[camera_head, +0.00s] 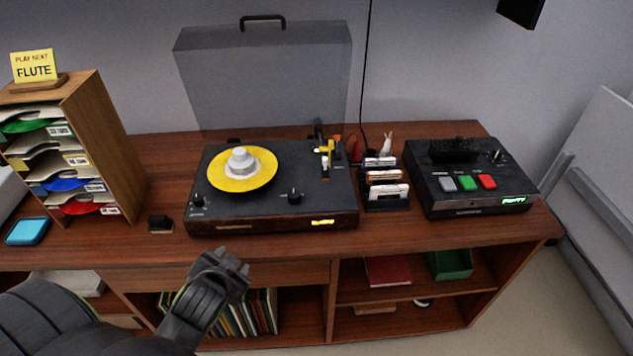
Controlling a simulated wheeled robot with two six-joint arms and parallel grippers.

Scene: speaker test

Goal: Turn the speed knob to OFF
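A black turntable (270,207) with a wooden front edge stands on the wooden cabinet, its clear lid (262,78) raised. A yellow record (262,181) with a grey centre piece lies on it. Two knobs show on its top: one at the front left corner (198,201) and one right of the record (294,195). Their labels are too small to read, so I cannot tell which is the speed knob. My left gripper (237,263) is in front of the cabinet's edge, below the turntable and apart from both knobs; its opening is unclear. My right gripper is out of view.
A yellow tonearm (325,148) is at the turntable's right rear. A card holder (386,204) and a black device (470,206) with coloured buttons stand to the right. A wooden sorter (118,160) and a small black block (160,223) are left. Bare cabinet top runs along the front.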

